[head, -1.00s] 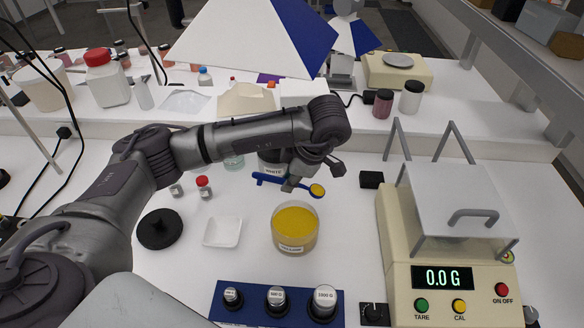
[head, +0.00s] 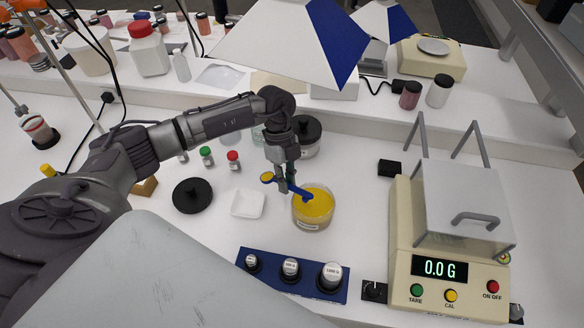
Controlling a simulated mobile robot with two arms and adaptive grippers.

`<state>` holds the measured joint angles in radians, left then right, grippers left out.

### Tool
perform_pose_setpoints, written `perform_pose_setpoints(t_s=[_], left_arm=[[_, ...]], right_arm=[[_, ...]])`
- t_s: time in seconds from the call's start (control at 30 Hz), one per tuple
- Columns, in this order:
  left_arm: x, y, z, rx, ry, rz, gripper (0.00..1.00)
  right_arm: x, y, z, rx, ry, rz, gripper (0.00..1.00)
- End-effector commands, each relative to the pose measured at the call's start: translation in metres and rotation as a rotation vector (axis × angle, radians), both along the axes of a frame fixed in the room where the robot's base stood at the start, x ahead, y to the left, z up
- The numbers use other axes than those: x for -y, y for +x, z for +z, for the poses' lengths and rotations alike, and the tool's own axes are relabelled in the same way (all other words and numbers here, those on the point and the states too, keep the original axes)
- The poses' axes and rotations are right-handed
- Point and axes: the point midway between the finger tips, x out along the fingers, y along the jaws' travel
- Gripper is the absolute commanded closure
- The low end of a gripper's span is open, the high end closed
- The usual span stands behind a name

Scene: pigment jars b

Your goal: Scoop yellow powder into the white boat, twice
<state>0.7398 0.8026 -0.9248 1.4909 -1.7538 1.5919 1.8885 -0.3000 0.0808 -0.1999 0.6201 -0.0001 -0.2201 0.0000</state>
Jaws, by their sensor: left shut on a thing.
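My left gripper (head: 281,182) is shut on the handle of a blue scoop (head: 300,192) and holds it in the air. The scoop's bowl (head: 267,177) points left, with yellow powder in it. The other end of the handle reaches over the open jar of yellow powder (head: 318,217) in the picture and covers part of its powder. The white boat (head: 248,205) sits on the bench left of the jar and looks empty. The bowl shows above and to the right of the boat in the picture, not over it. My right gripper is out of view.
A balance (head: 403,270) reading 0.0 G stands at right. A blue block of weights (head: 268,268) lies in front. A black lid (head: 193,196) lies left of the boat. Small red-capped (head: 233,158) and green-capped bottles (head: 206,153) and a dark-lidded jar (head: 308,130) stand behind.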

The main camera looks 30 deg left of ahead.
Motion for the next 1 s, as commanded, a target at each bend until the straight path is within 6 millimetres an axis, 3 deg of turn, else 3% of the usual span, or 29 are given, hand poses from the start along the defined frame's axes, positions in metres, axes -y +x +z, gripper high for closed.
perform_pose_setpoints(t_s=[0.1, 0.3, 0.83, 1.0], left_arm=[[-0.003, -0.009, 0.000, -0.002, 0.003, 0.225, 1.00], [-0.004, -0.013, -0.004, -0.001, 0.005, 0.452, 1.00], [-0.003, -0.013, -0.006, -0.007, -0.002, 0.501, 1.00], [-0.004, -0.014, -0.015, -0.007, -0.021, 0.501, 1.00]], right_arm=[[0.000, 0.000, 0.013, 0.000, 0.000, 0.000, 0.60], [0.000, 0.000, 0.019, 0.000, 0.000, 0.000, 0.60], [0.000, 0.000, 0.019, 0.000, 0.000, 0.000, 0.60], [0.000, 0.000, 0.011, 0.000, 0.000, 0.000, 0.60]])
